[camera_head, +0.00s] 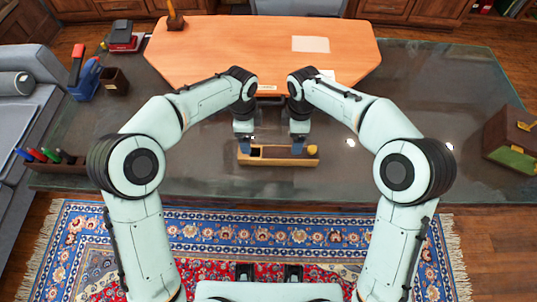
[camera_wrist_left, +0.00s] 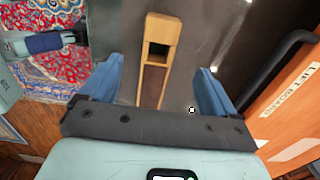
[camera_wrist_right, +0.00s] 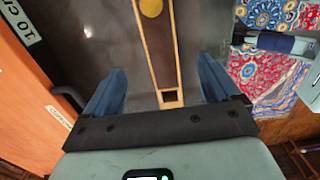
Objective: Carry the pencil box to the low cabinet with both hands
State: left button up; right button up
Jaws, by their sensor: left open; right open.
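The pencil box (camera_head: 278,160) is a long, narrow light-wood box with a dark inner strip. It lies crosswise on the dark glass desk, near its front edge. A yellow round piece (camera_head: 312,149) is at its right end, and a dark square compartment at its left. My left gripper (camera_head: 245,143) is open over the left part; in the left wrist view the box (camera_wrist_left: 152,85) runs between the spread blue fingers. My right gripper (camera_head: 298,143) is open over the right part; in its wrist view the box (camera_wrist_right: 160,50) also lies between the fingers. I cannot tell which cabinet is the low one.
An orange lift board (camera_head: 260,50) covers the desk's far middle. A marker tray (camera_head: 50,160) stands at left, a brown box (camera_head: 512,140) at right. Wooden cabinets (camera_head: 115,8) line the back. A patterned rug (camera_head: 210,232) lies in front. A grey sofa is at left.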

aim_at(255, 158)
pick_arm(q)
notch_tip(255, 158, down, 12)
jog(key=shift+f, duration=0.15)
pick_arm(e)
notch_tip(255, 158, down, 12)
jog(key=shift+f, duration=0.15)
pick_arm(q)
jog(key=c, duration=1.2)
pick_arm(e)
jog(key=c, duration=1.2)
